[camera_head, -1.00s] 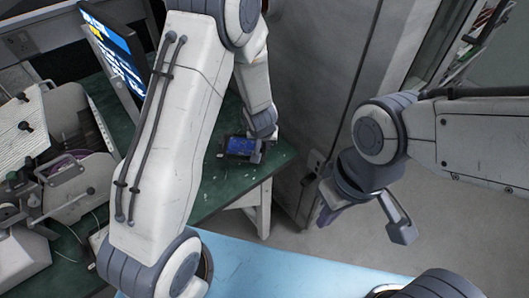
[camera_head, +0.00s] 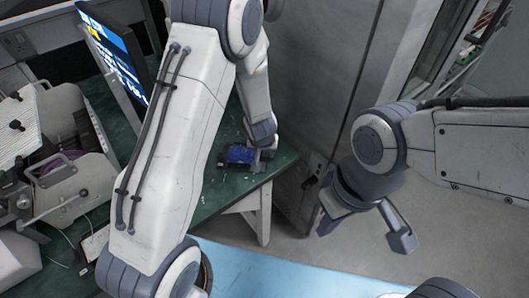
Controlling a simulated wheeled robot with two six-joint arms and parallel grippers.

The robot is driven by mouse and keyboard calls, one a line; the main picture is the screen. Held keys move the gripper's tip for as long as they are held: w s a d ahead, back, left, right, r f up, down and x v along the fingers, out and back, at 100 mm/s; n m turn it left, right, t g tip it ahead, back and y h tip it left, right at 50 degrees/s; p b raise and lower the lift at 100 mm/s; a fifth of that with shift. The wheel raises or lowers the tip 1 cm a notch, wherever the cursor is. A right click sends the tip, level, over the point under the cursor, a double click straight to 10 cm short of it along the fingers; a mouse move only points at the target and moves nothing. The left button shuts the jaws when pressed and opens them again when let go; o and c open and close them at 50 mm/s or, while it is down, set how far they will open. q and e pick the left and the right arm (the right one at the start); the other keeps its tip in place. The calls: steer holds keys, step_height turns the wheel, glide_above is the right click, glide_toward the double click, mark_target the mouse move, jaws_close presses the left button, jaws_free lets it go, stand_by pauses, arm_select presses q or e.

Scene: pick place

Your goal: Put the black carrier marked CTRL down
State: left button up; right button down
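A small black carrier (camera_head: 238,156) with a blue top face is at the right end of the green table (camera_head: 222,192). Its marking is too small to read. My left gripper (camera_head: 262,153) reaches down over the carrier's right side and appears shut on it; the fingers are mostly hidden. I cannot tell whether the carrier rests on the table or hangs just above it. My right gripper (camera_head: 366,236) is open and empty, in front of the grey cabinet, away from the carrier.
A screen (camera_head: 114,50) stands at the table's back left. Grey machinery (camera_head: 65,185) fills the left side. A grey cabinet (camera_head: 310,90) stands just right of the table. A light-blue surface (camera_head: 270,275) lies at the bottom. Bare table shows in front of the carrier.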

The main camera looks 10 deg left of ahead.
arm_select(q)
steer(key=shift+r, duration=0.3)
steer(key=a+p+v, duration=0.1)
steer(key=p+v, duration=0.6)
steer(key=v, duration=0.4)
steer(key=s+d+r+m+g+h, duration=0.2)
steer(key=s+d+r+m+h, duration=0.25)
steer(key=s+d+r, duration=0.75)
steer(key=s+a+r+m+g+y, duration=0.1)
steer(key=s+r+m, duration=0.1)
steer(key=s, duration=0.4)
steer(key=s+a+r+m+g+y, duration=0.1)
steer(key=s+a+r+m+y, duration=0.1)
steer(key=s, duration=0.5)
steer(key=shift+r, duration=0.1)
